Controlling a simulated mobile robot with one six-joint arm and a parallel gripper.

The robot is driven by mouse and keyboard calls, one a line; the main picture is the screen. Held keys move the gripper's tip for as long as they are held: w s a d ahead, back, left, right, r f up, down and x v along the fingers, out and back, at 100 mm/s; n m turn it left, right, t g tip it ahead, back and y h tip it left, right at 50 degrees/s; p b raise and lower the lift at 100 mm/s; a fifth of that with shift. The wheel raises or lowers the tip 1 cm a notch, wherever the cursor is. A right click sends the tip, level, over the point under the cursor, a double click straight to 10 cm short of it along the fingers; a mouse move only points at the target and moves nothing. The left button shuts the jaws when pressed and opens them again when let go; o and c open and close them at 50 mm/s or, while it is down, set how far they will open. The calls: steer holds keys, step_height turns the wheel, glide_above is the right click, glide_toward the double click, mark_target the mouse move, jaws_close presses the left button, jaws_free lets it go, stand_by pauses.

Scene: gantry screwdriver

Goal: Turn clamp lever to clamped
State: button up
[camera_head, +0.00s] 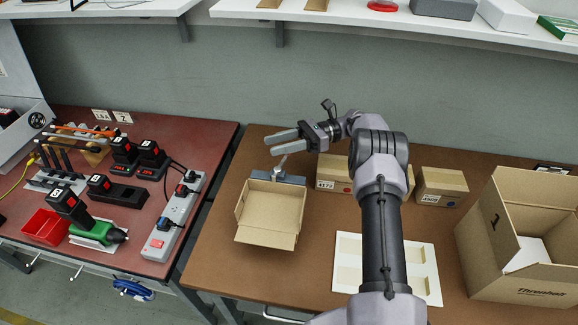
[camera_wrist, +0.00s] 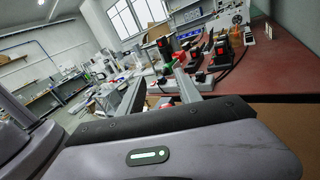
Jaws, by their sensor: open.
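A grey clamp (camera_head: 291,179) stands on the brown table behind an open cardboard box (camera_head: 268,215). A short pale lever (camera_head: 281,163) rises from it, tilted, in the head view. My gripper (camera_head: 270,145) is open, with its two fingers pointing left, just above and behind the lever. I see nothing between the fingers, and I cannot tell whether a finger touches the lever. The wrist view shows the spread fingers (camera_wrist: 158,77) against the room; I cannot make out the clamp or lever there.
Closed cartons (camera_head: 441,187) sit behind and right of my arm. A white tray (camera_head: 349,262) lies in front, and a large open carton (camera_head: 515,245) stands at right. The red bench (camera_head: 165,222) at left holds tools and a power strip (camera_head: 176,217). A shelf (camera_head: 330,16) hangs above.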

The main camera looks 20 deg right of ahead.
steer(key=s+a+r+p, duration=0.1)
steer(key=s+p, duration=0.5)
steer(key=s, duration=1)
steer(key=shift+a+r, duration=0.15)
steer(key=shift+r, duration=0.35)
